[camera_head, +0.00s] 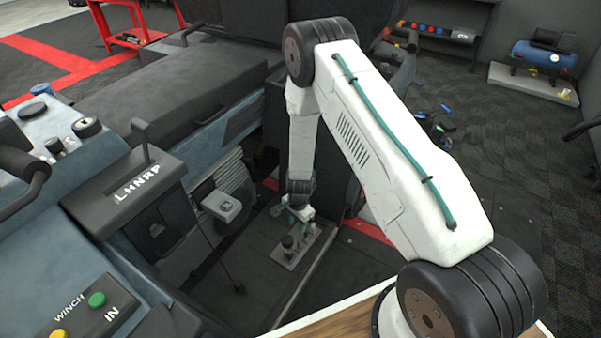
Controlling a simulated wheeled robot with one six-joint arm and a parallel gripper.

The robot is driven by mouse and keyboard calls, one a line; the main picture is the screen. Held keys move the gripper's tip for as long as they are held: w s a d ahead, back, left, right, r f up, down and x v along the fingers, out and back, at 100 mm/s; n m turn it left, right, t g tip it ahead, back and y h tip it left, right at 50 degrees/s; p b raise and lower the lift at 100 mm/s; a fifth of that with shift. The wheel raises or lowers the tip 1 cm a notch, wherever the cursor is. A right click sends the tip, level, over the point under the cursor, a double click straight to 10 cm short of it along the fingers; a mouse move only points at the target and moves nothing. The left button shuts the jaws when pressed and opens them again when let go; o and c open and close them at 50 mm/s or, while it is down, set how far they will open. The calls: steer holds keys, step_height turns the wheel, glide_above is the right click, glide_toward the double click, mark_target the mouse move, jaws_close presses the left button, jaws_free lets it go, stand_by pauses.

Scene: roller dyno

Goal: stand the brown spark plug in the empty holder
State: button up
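My gripper (298,213) is small in the head view, at the lower end of my white arm, pointing down. It is just above a flat grey plate (282,262) on the dark floor area. Small upright pieces stand on or over this plate: a dark one (288,242) at its left and a teal-tinted one by the fingers. I cannot tell which piece is the brown spark plug or which holder is empty. Whether the fingers are open or hold something is too small to see.
A dark machine with a lever marked LHNRP (135,190) and a winch button panel (85,312) fills the left. A wooden tabletop edge (345,322) is at the bottom. A red cart (130,38) and a blue compressor (545,55) stand far back.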

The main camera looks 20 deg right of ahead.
step_height(320, 180, up, 21)
steer(key=w+d+n, duration=0.2)
steer(key=n, duration=0.9)
steer(key=shift+w+d+n+y, duration=0.2)
steer(key=shift+n+y, duration=0.1)
steer(key=shift+s, duration=0.1)
steer(key=s+r+n+t+h, duration=0.1)
steer(key=s+r+n, duration=0.1)
steer(key=s+r, duration=3.1)
steer(key=shift+d+r, duration=0.45)
steer(key=shift+r, duration=0.1)
